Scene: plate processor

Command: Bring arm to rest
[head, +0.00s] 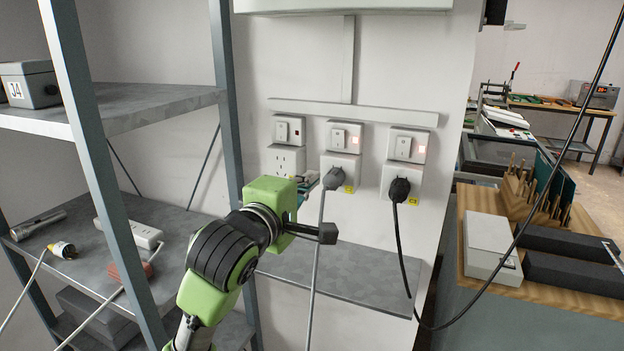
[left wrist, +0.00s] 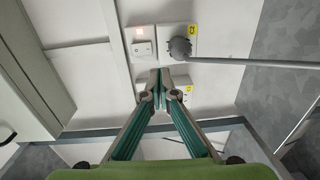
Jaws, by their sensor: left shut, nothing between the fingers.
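My left arm is green and black. Its gripper (head: 309,182) is partly hidden behind my green wrist, close in front of the wall outlets. In the left wrist view its two teal-lined fingers (left wrist: 161,77) come together at the tips, shut with nothing between them. The tips overlap the outlet panel beside the grey plug (left wrist: 180,47), which shows at the middle outlet in the head view (head: 333,178). I cannot tell whether they touch the panel. The left outlet (head: 284,160) has no plug and its indicator is dark. My right gripper is not in view.
A black plug (head: 399,190) sits in the right outlet; its cord hangs down. The middle and right indicators glow red. A metal shelf rack (head: 150,108) stands left, with a power strip (head: 146,236) and flashlight (head: 38,225). A wooden-edged bench (head: 545,297) is at right.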

